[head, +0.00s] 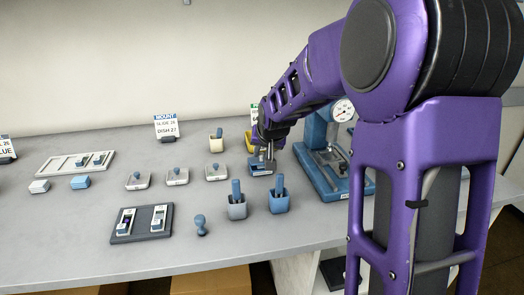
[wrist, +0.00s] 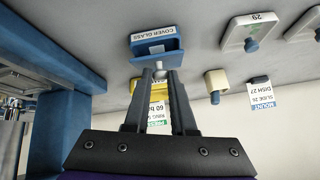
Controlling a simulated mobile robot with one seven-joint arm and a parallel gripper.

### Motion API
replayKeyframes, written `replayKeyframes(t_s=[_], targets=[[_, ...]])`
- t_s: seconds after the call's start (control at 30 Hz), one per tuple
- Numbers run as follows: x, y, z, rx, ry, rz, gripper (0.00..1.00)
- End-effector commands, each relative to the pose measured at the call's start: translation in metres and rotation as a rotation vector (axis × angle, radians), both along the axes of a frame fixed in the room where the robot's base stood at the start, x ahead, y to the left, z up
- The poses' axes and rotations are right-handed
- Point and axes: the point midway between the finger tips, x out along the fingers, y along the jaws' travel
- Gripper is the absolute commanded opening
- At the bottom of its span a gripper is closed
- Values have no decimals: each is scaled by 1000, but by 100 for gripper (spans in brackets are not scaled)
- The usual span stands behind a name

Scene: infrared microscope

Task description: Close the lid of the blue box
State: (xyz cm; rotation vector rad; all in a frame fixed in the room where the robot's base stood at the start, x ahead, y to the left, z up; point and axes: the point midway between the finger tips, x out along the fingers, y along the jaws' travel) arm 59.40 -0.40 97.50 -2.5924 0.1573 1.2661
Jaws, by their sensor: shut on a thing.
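The blue box (head: 262,171) sits on the bench left of the blue press. In the wrist view the blue box (wrist: 156,41) shows a white label reading COVER GLASS, with a blue flap-like part, seemingly its lid (wrist: 172,59), on the side towards me. My gripper (head: 264,152) is at the box from above, and in the wrist view my gripper (wrist: 160,76) has its fingers close together on a small pale knob at the lid. The lid's exact angle is hard to tell, and the fingers hide part of it.
The blue press (head: 322,170) with a round gauge stands close on the right. Several pale lidded dishes (head: 177,176) lie left; a grey cup (head: 236,211) and a blue cup (head: 279,202) stand in front.

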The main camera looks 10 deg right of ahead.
Motion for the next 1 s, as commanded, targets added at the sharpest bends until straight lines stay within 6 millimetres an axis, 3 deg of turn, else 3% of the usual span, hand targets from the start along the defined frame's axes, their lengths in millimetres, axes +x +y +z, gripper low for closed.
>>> replayKeyframes(t_s=[0.43,0.47,0.5,0.83,1.0], targets=[[0,0,1,0,-14,0,0],[0,0,1,0,-14,0,29],[0,0,1,0,-14,0,36],[0,0,1,0,-10,0,36],[1,1,12,0,-10,0,36]])
